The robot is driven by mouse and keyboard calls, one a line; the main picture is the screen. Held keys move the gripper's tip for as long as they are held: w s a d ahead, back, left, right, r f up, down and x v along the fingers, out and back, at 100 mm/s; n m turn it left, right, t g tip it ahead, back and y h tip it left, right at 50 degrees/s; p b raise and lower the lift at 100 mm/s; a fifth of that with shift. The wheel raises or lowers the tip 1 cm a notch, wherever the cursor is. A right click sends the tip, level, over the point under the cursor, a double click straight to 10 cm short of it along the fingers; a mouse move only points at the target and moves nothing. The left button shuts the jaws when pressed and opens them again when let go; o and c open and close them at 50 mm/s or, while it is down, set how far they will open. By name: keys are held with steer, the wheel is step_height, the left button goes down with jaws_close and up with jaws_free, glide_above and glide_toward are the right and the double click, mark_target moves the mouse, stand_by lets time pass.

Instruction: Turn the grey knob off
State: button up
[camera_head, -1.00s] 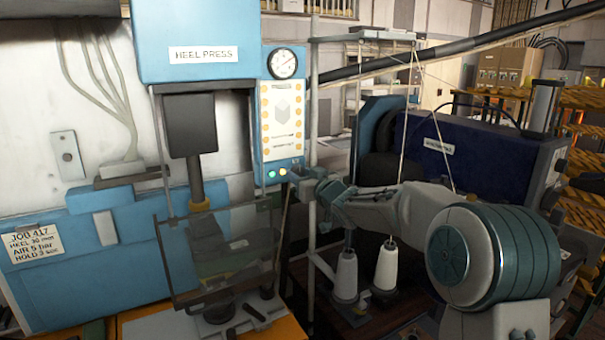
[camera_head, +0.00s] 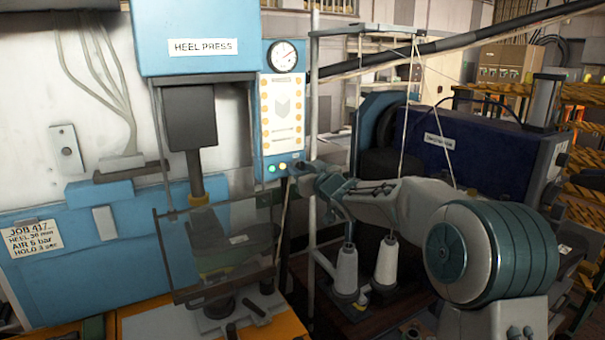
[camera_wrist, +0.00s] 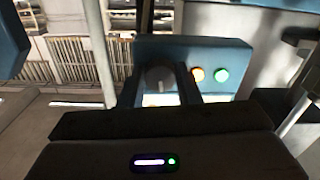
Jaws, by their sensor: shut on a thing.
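The grey knob (camera_wrist: 158,78) is on the blue control box (camera_wrist: 222,50) of the heel press, left of an orange and a green button. In the wrist view my gripper (camera_wrist: 159,84) has one finger on each side of the knob and is shut on it. In the head view my gripper (camera_head: 294,169) is at the lower right corner of the press's control panel (camera_head: 283,115). The knob is hidden behind it there. The knob's pointer mark is too dark to read.
The heel press (camera_head: 192,42) with its clear guard (camera_head: 222,250) stands left of my gripper. A metal rack post (camera_head: 313,110) is close by on the right. White thread cones (camera_head: 387,262) stand below my arm. A dark blue machine (camera_head: 470,160) is behind it.

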steer(key=n+b, duration=0.3)
steer(key=n, duration=0.1)
steer(key=shift+f, duration=0.2)
steer(key=n+b, duration=0.1)
steer(key=n, duration=0.3)
steer(key=shift+d+r+b, duration=0.1)
steer(key=shift+b, duration=0.3)
steer(key=n+b, duration=0.2)
steer(key=n, duration=0.2)
steer(key=shift+w, duration=0.1)
steer(key=shift+r+n+b, duration=0.2)
steer(key=shift+n+b, duration=0.55)
steer(key=shift+n, duration=1.45)
steer(key=o, duration=0.7)
steer(key=shift+d, duration=0.1)
steer(key=b+v, duration=0.2)
steer(key=v, duration=1.1)
steer(key=shift+s+d+b, duration=0.25)
steer(key=shift+s+b, duration=0.05)
steer(key=shift+s, duration=0.05)
